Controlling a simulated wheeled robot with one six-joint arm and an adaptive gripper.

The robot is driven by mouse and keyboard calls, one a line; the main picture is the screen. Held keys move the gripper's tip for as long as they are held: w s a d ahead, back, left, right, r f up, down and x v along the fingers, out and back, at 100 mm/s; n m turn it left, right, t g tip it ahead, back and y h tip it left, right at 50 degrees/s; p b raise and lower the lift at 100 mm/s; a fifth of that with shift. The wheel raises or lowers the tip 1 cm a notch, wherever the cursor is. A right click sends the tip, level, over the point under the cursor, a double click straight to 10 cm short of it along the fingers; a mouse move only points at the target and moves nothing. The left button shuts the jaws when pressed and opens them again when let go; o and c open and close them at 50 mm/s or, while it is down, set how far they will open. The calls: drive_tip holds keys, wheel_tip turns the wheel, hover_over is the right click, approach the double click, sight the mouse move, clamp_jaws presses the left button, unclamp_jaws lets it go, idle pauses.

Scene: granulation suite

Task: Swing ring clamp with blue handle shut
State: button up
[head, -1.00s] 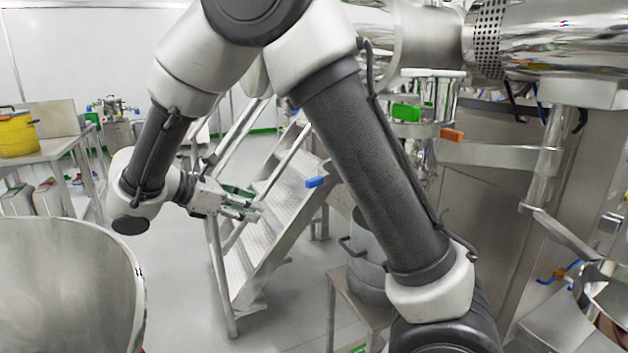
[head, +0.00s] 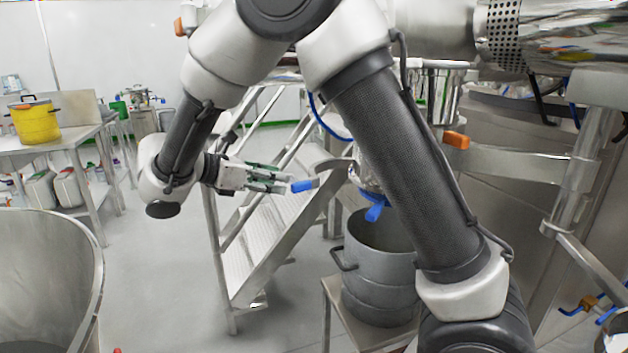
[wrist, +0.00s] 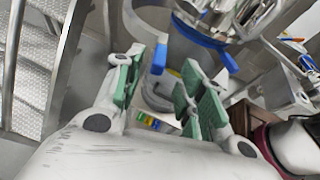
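My gripper (head: 282,180) is open, its green-padded fingers pointing right in the head view. The clamp's blue handle (head: 302,186) is just beyond the fingertips, with a small metal end toward the right. In the wrist view the handle (wrist: 159,59) stands upright in the gap between the spread fingers, nearer the left one. My gripper (wrist: 162,80) holds nothing there. A blue curved band (wrist: 200,33) runs around a shiny metal vessel behind, with a blue tab (wrist: 230,62) at its right. My arm hides much of the clamp in the head view.
A grey pot (head: 370,260) on a low stand is below the clamp. Metal steps (head: 262,235) rise behind my gripper. A large steel bowl (head: 60,270) is at lower left. A yellow container (head: 35,122) sits on a table at left.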

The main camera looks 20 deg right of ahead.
sight(299, 183)
drive_tip(key=x, duration=0.8)
drive_tip(key=shift+w+d, duration=0.1)
drive_tip(key=shift+d, duration=0.15)
clamp_jaws()
